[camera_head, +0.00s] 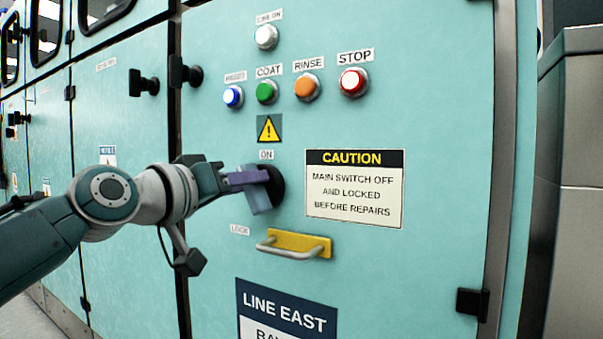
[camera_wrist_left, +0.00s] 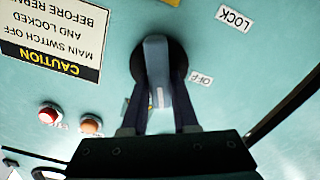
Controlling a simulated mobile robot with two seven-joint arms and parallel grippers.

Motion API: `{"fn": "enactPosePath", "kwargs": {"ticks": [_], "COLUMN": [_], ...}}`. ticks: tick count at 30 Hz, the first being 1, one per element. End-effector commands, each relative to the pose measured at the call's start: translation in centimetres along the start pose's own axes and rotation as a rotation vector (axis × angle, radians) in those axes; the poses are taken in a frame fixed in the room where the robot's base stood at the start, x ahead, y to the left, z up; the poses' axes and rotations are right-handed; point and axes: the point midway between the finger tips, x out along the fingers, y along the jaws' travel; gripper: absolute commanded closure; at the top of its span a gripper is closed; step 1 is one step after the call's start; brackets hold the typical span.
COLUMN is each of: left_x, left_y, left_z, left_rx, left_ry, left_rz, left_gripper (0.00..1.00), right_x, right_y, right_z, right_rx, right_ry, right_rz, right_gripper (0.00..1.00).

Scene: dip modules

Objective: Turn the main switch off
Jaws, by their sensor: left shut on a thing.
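The main switch has a grey-blue handle (camera_head: 259,199) on a round black base (camera_head: 277,187) on the teal cabinet door. My left gripper (camera_head: 245,179) comes from the left and is shut on the handle. In the left wrist view, which is upside down, the two fingers (camera_wrist_left: 160,108) lie on either side of the handle (camera_wrist_left: 157,70). The ON label (camera_head: 266,154) is above the switch. The LOCK label (camera_head: 239,230) is at its lower left. The OFF label (camera_wrist_left: 200,79) shows in the left wrist view only. I cannot tell exactly which label the handle points to.
A yellow plate with a metal pull handle (camera_head: 293,244) is below the switch. A caution sign (camera_head: 354,188) is to the right. Blue (camera_head: 233,96), green (camera_head: 266,92), orange (camera_head: 307,86) and red (camera_head: 353,81) buttons are above. A black door knob (camera_head: 187,73) is at upper left.

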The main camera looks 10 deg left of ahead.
Motion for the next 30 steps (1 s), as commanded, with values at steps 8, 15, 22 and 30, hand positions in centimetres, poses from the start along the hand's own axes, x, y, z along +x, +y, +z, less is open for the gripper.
{"fn": "enactPosePath", "kwargs": {"ticks": [8, 15, 22, 30], "left_x": [0.0, 0.0, 0.0, 0.0], "left_y": [-0.3, -0.5, -0.7, -0.9], "left_z": [0.0, 0.2, 0.3, 0.5], "left_rx": [-0.266, -0.495, -0.711, -0.931], "left_ry": [-0.002, -0.002, -0.002, -0.001], "left_rz": [-0.001, -0.001, -0.001, 0.000], "left_gripper": [1.00, 1.00, 1.00, 1.00], "right_x": [-0.9, -1.4, -1.9, -2.4], "right_y": [0.0, 0.1, 0.1, 0.1], "right_z": [-0.3, -0.4, -0.6, -0.8], "right_rx": [0.000, 0.000, 0.000, 0.000], "right_ry": [0.000, 0.000, 0.000, 0.000], "right_rz": [0.000, 0.000, 0.000, 0.000], "right_gripper": [0.50, 0.50, 0.50, 0.50]}}
